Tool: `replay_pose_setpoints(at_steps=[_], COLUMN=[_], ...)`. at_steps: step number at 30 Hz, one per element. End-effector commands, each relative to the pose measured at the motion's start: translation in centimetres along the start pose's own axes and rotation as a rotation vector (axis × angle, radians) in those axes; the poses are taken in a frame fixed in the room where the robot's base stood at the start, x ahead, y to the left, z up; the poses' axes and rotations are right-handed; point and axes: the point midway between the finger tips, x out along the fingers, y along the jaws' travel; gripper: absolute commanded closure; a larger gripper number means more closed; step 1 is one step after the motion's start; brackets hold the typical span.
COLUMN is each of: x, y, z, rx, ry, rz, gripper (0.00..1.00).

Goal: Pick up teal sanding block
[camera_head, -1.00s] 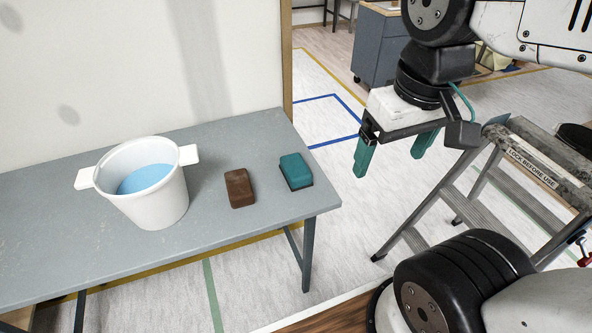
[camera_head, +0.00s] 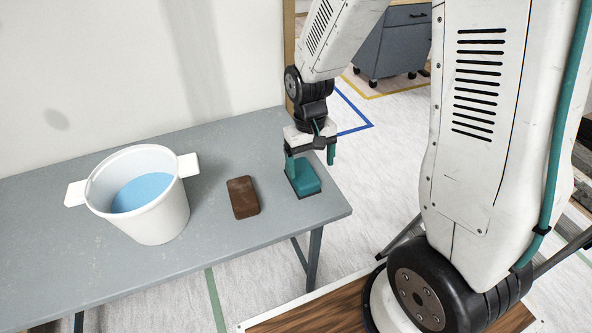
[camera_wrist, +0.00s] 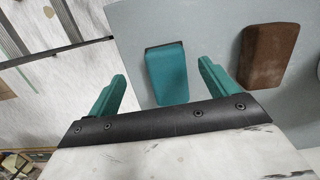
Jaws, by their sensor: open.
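The teal sanding block (camera_head: 305,182) lies on the grey table (camera_head: 262,130) near its right end, its dark base showing along the edge. My gripper (camera_head: 311,170) is above the block, open and empty, with its teal fingers pointing down. In the wrist view the teal block (camera_wrist: 167,75) lies beyond and between the two spread fingers of my gripper (camera_wrist: 162,85), nearer the right finger. The fingers appear apart from the block. In the head view my left finger overlaps part of the block.
A brown block (camera_head: 243,197) lies left of the teal one; it also shows in the wrist view (camera_wrist: 268,55). A white bucket (camera_head: 150,215) of blue liquid stands further left. The wall is behind the table. The table's right edge is close.

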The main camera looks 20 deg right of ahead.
Motion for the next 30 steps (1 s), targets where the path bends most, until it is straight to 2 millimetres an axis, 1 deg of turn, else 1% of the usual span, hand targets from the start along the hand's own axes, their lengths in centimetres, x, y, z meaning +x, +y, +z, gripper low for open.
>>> replay_pose_setpoints(at_steps=[1,3,4,9,14,21,24,30], x=[0.3,-0.2,-0.1,1.4,3.1,6.5,7.2,7.4], y=[-0.1,-0.3,-0.4,-1.2,-1.4,-1.4,-1.4,-1.3], z=[-1.5,-2.8,-3.0,-3.4,-3.7,-4.4,-4.6,-4.6], rx=[0.004,0.009,0.009,0.002,-0.001,0.001,0.001,0.003], ry=[0.044,0.102,0.114,0.125,0.125,0.123,0.125,0.127], rz=[-0.002,-0.006,-0.007,-0.007,-0.007,-0.007,-0.007,-0.008], gripper=[0.15,0.15,0.15,0.15,0.15,0.15,0.15,0.15])
